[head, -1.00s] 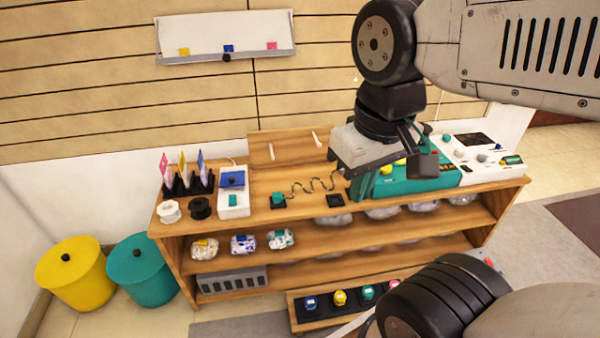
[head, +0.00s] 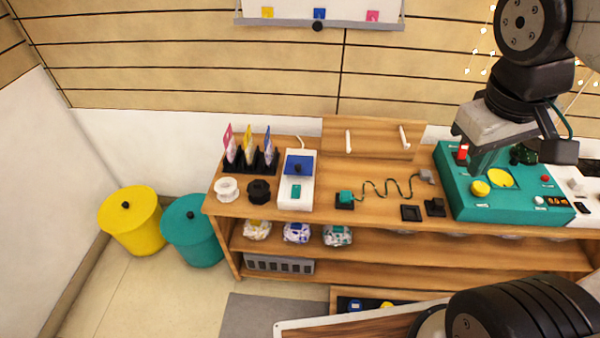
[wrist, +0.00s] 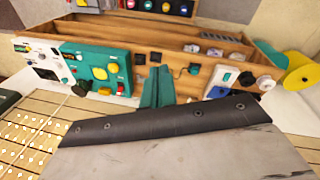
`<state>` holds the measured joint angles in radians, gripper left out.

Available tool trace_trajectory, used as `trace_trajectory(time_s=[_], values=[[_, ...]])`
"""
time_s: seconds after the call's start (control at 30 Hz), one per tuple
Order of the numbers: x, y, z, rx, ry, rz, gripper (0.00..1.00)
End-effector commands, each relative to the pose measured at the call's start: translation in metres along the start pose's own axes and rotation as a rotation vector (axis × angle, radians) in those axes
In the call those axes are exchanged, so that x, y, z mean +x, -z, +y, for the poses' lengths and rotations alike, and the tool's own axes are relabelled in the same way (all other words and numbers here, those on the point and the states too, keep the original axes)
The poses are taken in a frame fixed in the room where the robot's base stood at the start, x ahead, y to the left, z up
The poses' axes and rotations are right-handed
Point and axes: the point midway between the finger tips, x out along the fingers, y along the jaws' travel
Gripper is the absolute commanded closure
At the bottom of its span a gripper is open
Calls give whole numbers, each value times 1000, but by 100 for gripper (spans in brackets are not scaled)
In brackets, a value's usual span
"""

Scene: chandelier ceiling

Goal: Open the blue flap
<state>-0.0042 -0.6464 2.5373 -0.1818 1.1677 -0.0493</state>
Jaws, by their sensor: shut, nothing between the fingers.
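The blue flap (head: 299,166) is a small blue panel with a dark knob, on the upper half of a white box (head: 296,206) on the wooden shelf's top. A teal switch sits below it on the box. In the wrist view the blue flap (wrist: 217,92) shows to the right of my fingers. My gripper (head: 487,162) has teal fingers, which are shut and empty. In the head view it is well to the right of the flap, in front of the teal console, touching nothing that I can make out. Its fingers also show in the wrist view (wrist: 157,88).
A pen-like rack (head: 251,158) of coloured flags and two spools stand left of the box. A curled wire (head: 388,187) and the teal console (head: 500,185) are to its right. Yellow (head: 131,225) and teal (head: 192,235) bins stand on the floor at left.

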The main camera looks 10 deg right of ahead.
Motion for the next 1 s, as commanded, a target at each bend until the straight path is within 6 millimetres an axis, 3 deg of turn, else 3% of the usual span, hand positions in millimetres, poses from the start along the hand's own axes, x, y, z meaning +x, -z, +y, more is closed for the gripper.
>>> trace_trajectory(time_s=[0.2,0.37,0.47,0.57,0.7,0.9,1.0], values=[[35,86,25,-469,-334,-54,100],[65,164,11,-893,-546,-61,100],[91,210,-15,-1180,-651,-56,100],[123,250,-54,-1483,-735,-43,100],[178,285,-123,-1916,-807,-14,100],[253,290,-212,-2418,-825,36,100],[277,284,-237,-2568,-818,56,100]])
